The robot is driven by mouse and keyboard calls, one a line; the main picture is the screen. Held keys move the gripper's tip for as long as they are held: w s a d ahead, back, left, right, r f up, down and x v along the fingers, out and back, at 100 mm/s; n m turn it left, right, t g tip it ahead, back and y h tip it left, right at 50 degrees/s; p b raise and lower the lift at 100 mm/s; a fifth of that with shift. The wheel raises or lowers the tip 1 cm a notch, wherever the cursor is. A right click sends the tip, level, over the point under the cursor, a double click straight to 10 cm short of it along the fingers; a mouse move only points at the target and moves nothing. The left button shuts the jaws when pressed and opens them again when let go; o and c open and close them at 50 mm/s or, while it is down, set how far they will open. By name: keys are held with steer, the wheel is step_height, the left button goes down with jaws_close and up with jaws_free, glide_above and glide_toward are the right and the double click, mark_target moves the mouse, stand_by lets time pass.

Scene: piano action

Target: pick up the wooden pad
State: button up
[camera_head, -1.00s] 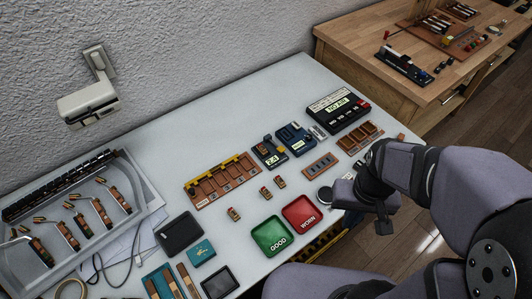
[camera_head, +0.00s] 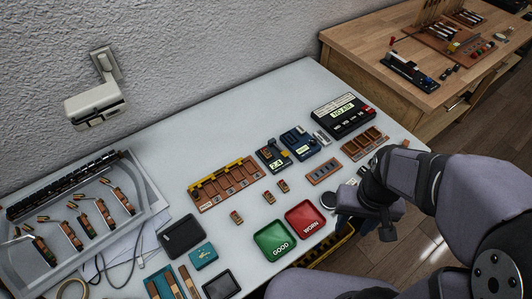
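Several small brown wooden pads lie loose on the pale table (camera_head: 150,160). One pad (camera_head: 236,217) is in front of the long wooden rack, a second pad (camera_head: 269,198) is to its right, and a third pad (camera_head: 283,186) is farther right. Another small brown piece (camera_head: 267,151) sits on the dark blue device marked with a number display. My gripper (camera_head: 346,206) is at the table's right front edge, right of the red WORN tray and apart from the pads. Its fingertips are too small and dark to read, and I cannot tell whether it is open.
A green GOOD tray (camera_head: 266,250) and a red WORN tray (camera_head: 292,222) lie in front of the pads. A long rack (camera_head: 203,205), a slotted wooden block (camera_head: 323,173) and a black display box (camera_head: 325,122) surround them. The far middle of the table is clear.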

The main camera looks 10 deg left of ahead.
steer(key=w+a+n+b, duration=0.2)
steer(key=w+a, duration=0.2)
steer(key=w, duration=0.8)
steer(key=n+b, duration=0.3)
steer(key=n, duration=0.4)
glide_toward(265, 150)
steer(key=shift+s+d+f, duration=0.3)
steer(key=shift+s+d, duration=0.1)
steer(key=shift+d, duration=0.3)
steer(key=shift+w+a+f, duration=0.1)
steer(key=shift+a+f, duration=0.1)
steer(key=shift+a, duration=0.35)
steer(key=shift+w+f+p, duration=0.15)
steer(key=shift+f+p, duration=0.3)
steer(key=shift+f, duration=1.4)
steer(key=shift+w+f+p, duration=0.15)
steer(key=shift+f+p, duration=0.25)
steer(key=shift+f, duration=1.4)
steer(key=shift+a, duration=0.1)
jaws_close()
